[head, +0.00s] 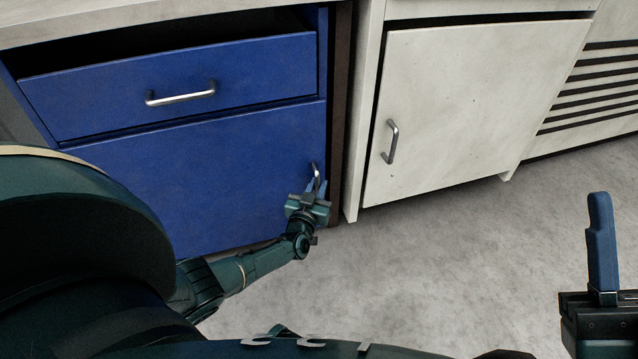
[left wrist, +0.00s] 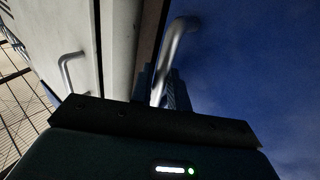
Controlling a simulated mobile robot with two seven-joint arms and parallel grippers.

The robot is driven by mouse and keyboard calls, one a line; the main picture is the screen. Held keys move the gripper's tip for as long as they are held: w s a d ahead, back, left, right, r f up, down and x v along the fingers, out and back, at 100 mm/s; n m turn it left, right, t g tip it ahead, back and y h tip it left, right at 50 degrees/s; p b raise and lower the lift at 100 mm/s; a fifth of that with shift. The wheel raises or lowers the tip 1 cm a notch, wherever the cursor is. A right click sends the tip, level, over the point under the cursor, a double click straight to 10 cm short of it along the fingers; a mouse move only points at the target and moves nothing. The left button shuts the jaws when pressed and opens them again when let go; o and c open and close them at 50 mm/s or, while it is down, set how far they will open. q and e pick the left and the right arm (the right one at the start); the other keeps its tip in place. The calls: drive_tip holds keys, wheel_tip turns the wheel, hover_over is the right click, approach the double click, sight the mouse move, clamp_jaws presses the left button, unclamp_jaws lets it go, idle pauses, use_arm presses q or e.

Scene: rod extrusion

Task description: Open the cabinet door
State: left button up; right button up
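The blue cabinet door (head: 215,185) is closed below a blue drawer. Its metal handle (head: 315,173) stands upright near the door's right edge and also shows in the left wrist view (left wrist: 172,52). My left gripper (head: 316,187) is at this handle, its fingers slightly apart with the handle's lower part between them. The left wrist view shows a finger on each side of the bar (left wrist: 160,92); firm contact is not visible. My right gripper (head: 602,240) is at the lower right, away from the cabinets. One upright blue finger shows, with clear space beside it; the other is out of frame.
The blue drawer (head: 170,85) above has a horizontal handle (head: 181,94). A white cabinet door (head: 470,110) with its own handle (head: 391,142) stands to the right, closed, beside a slatted panel (head: 595,90). The grey floor (head: 430,260) in front is clear.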

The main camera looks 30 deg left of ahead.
use_arm(q)
clamp_jaws()
idle(0.5)
